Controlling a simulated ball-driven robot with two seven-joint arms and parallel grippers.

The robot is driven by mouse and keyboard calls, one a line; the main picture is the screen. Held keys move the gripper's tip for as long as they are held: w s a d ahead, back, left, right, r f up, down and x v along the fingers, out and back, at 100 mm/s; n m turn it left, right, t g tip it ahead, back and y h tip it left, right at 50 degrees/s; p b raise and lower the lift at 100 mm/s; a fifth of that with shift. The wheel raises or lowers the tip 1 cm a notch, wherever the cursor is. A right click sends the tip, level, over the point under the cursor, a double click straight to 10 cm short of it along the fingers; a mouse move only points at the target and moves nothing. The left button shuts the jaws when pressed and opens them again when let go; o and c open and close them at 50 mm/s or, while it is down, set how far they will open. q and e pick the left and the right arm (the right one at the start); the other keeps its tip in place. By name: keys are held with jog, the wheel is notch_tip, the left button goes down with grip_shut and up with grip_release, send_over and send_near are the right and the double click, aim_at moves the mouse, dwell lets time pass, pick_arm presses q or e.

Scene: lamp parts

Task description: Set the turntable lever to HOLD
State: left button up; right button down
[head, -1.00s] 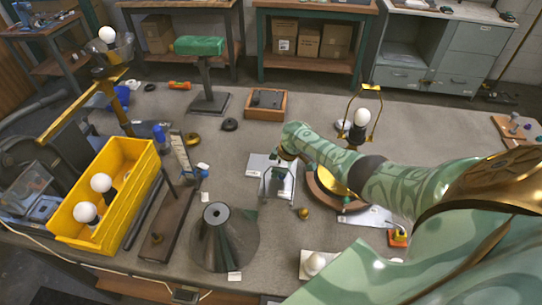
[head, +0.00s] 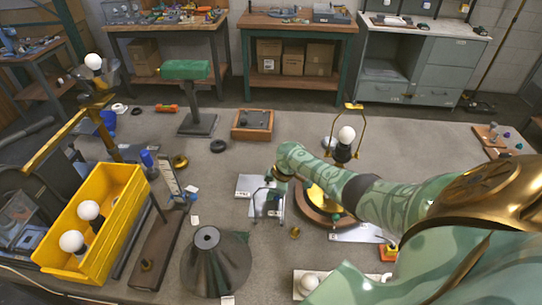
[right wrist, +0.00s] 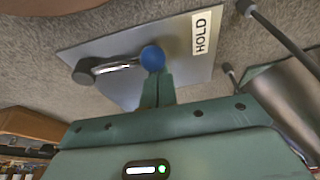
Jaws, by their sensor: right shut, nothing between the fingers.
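The lever (right wrist: 112,68) is a short metal bar on a grey plate (right wrist: 120,40), running from a dark round pivot (right wrist: 84,72) to a blue knob (right wrist: 152,57). The knob end points toward the white HOLD label (right wrist: 201,33), with bare plate between. My right gripper (right wrist: 158,88) is shut and empty, its fingertips right at the knob; I cannot tell whether they touch. My left gripper is not in view.
A lamp frame with a bulb (head: 346,135) stands at the turntable. A dark cone shade (head: 214,265) stands in front left, and a yellow bin (head: 120,205) with bulbs farther left. A wooden tray (head: 252,125) lies behind the plate.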

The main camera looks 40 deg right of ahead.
jog(key=shift+s+d, duration=0.1)
jog(key=shift+d, duration=0.05)
jog(key=p+v, duration=0.7)
jog(key=v, duration=0.9)
jog(key=shift+r, duration=0.15)
